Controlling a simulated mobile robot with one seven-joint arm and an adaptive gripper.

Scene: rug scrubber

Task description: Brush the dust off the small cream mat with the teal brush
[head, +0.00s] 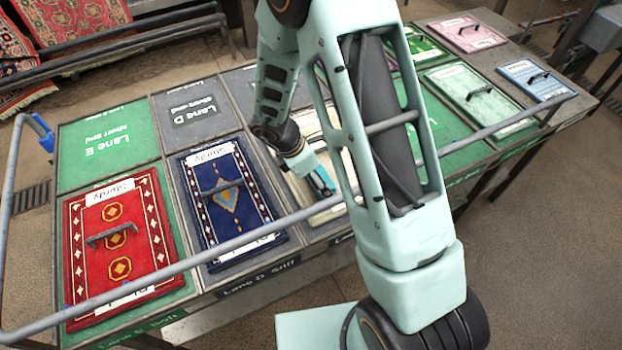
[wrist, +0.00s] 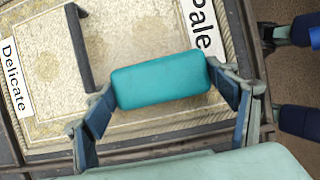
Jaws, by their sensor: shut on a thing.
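The teal brush (wrist: 160,80) is held between the two fingertips of my gripper (wrist: 161,83) in the wrist view. The brush also shows in the head view (head: 322,182), low over the near part of the cream mat (head: 328,214). In the wrist view the cream mat (wrist: 45,80) has a patterned border, a "Delicate" label and a "Pale" label. Its surface looks mottled; I cannot tell dust from pattern. Whether the bristles touch the mat is hidden. My arm covers much of the mat in the head view.
A dark bar handle (wrist: 78,48) stands on the mat, left of the brush. A blue mat (head: 240,225) and a red mat (head: 150,215) lie to the left; a pale green mat (head: 482,97) lies to the right. A grey rail (head: 250,236) crosses the bench's near side.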

